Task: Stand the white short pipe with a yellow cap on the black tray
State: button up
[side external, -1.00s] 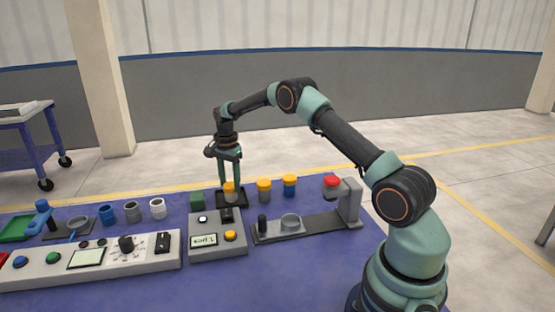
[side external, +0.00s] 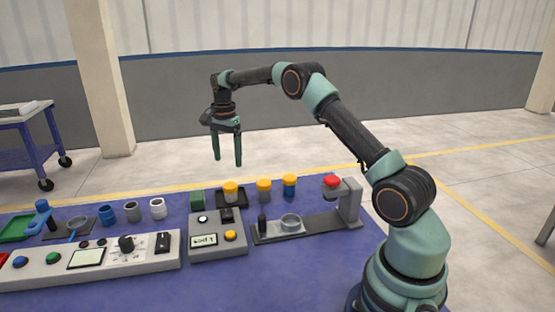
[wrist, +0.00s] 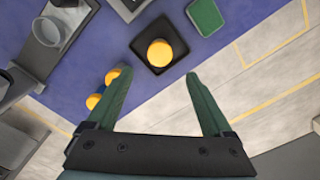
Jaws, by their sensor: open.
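A short pipe with a yellow cap (side external: 231,188) stands upright on the black tray (side external: 242,201) in the side view; its body looks white or pale. The wrist view shows its yellow cap (wrist: 160,53) from above, near the middle of the dark square tray (wrist: 178,41). My gripper (side external: 228,163) is raised above the tray in the side view, with its two green fingers apart and nothing between them. In the wrist view my gripper (wrist: 157,75) is also open, and the fingers are clear of the capped pipe.
Two more yellow-capped pipes, one grey (side external: 264,189) and one blue (side external: 289,185), stand right of the tray. A green block (side external: 197,200) is on its left. Uncapped pipes (side external: 133,212) stand farther left. A press-like fixture with a red knob (side external: 332,181) is at right.

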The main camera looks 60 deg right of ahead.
jog(key=s+a+r+n+t, duration=0.2)
jog(key=s+a+r+n, duration=0.35)
jog(key=r, duration=0.25)
jog(key=s+a+r+n+t, duration=0.1)
jog(key=s+a+r+n, duration=0.4)
jog(key=r, duration=0.3)
jog(key=s+a+f+n+t, duration=0.1)
jog(key=s+a+f+n, duration=0.1)
jog(key=s, duration=0.5)
jog(key=s+a+f+n+t, duration=0.1)
jog(key=s+a+f+n, duration=0.1)
jog(key=s+a+n, duration=0.3)
jog(key=shift+s+a+f+t, duration=0.3)
jog(key=shift+s+a, duration=0.2)
jog(key=shift+s, duration=0.5)
